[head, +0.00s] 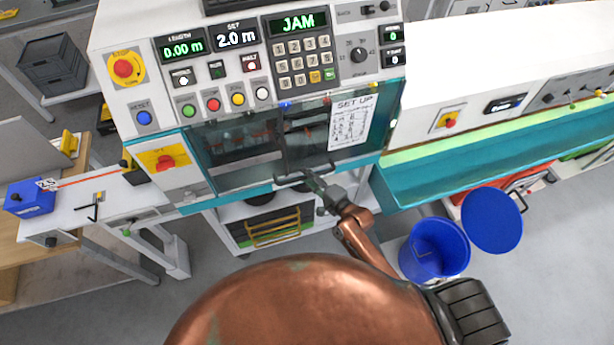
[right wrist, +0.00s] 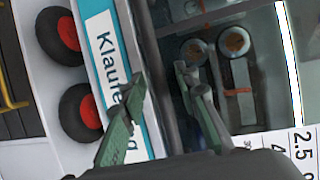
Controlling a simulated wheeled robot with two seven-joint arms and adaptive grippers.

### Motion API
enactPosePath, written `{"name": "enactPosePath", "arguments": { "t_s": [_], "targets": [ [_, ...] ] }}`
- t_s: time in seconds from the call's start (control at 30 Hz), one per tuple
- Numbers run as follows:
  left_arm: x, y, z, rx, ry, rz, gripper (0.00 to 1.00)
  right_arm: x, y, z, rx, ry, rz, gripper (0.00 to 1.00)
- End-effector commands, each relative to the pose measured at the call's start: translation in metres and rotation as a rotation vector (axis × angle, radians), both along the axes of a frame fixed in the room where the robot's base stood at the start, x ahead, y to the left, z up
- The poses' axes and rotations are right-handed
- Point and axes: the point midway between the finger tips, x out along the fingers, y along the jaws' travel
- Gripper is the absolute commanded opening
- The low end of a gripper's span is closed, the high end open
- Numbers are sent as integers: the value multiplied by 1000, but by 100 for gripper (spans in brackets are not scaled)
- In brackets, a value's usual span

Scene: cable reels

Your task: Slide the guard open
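The guard (head: 305,130) is a see-through dark panel on the front of the white and teal machine. A dark bar handle (head: 290,179) runs along its lower edge. My right gripper (head: 314,182) is at the right part of this handle, in front of the guard. In the right wrist view its two greenish fingers (right wrist: 163,92) stand apart, one on each side of a dark bar. I cannot tell whether either finger touches the bar. Behind the guard, round parts (right wrist: 234,42) show dimly. My left gripper is out of view.
A control panel reading JAM (head: 298,23) is above the guard. A set-up sheet (head: 350,122) covers part of the window. A red and yellow switch (head: 165,160) is left of it. A teal trough (head: 450,180) and blue bin (head: 433,250) are right.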

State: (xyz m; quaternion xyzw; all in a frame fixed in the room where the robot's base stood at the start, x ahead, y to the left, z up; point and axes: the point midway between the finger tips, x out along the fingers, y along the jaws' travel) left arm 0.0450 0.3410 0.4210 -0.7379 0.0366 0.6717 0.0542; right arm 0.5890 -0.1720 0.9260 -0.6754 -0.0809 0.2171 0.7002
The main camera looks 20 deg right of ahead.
Motion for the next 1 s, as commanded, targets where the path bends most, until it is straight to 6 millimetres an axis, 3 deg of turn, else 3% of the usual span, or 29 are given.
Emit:
{"name": "enactPosePath", "arguments": {
  "t_s": [0.3,0.7,1.0],
  "targets": [
    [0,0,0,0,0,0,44,3,1,-1,0,1,0,29],
    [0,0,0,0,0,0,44,3,1,-1,0,1,0,1],
    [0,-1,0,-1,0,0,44,3,1,-1,0,1,0,0]
  ]
}}
